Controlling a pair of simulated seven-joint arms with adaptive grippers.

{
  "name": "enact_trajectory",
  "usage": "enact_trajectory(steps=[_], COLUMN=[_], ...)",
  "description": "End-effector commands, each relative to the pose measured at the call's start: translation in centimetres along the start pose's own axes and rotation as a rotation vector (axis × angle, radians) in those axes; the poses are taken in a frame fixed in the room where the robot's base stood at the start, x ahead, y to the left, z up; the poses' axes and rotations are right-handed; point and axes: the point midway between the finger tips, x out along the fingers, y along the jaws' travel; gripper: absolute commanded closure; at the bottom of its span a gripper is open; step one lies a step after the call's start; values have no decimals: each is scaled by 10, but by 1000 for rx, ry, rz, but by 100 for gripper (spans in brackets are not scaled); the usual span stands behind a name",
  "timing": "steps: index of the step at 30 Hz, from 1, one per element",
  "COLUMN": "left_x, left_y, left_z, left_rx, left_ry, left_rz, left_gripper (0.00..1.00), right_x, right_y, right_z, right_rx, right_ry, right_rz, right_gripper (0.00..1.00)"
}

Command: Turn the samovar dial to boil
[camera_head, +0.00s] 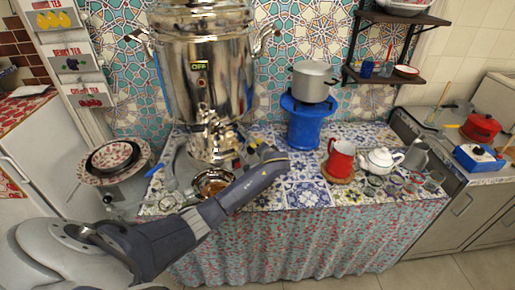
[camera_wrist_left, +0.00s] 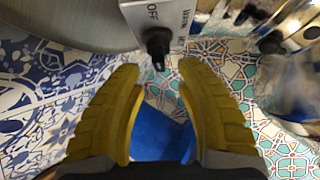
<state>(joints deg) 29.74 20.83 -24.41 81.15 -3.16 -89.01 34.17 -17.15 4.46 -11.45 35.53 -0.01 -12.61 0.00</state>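The samovar (camera_head: 190,95) is a large shiny metal urn at the back left of the tiled table, with a lit "OFF" display (camera_head: 200,66) on its front. In the left wrist view, the black dial (camera_wrist_left: 157,42) sticks out of a pale control box (camera_wrist_left: 165,12) marked "OFF" and with a second word hard to read. My left gripper (camera_head: 268,154) reaches in beside the samovar's lower right side. In the left wrist view its yellow fingers (camera_wrist_left: 158,68) are open, one on each side of the dial and seemingly apart from it. The dial is not discernible in the head view.
A blue stand (camera_head: 305,125) with a grey pot (camera_head: 313,82) is right of my gripper. A red jug (camera_head: 340,158) and a white teapot (camera_head: 380,160) stand further right. A copper bowl (camera_head: 213,183) is close to my forearm. Tiles between gripper and jug are clear.

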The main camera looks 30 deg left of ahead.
Motion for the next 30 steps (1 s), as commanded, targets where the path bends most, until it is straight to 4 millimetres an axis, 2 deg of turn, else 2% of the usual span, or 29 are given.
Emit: enact_trajectory(steps=[3,9,24,30], left_x=[14,28,34,34], left_y=[-1,0,0,0], left_z=[0,0,0,0], left_rx=[0,0,-1,0], left_ry=[-1,-1,0,0], left_rz=[-1,0,0,0], left_gripper=[65,65,63,86], right_x=[0,0,0,0], right_y=[0,0,3,3], right_z=[0,0,1,1], right_rx=[0,0,-2,-2], right_ry=[0,0,-1,-1], right_rz=[0,0,3,3], right_gripper=[36,36,36,36])
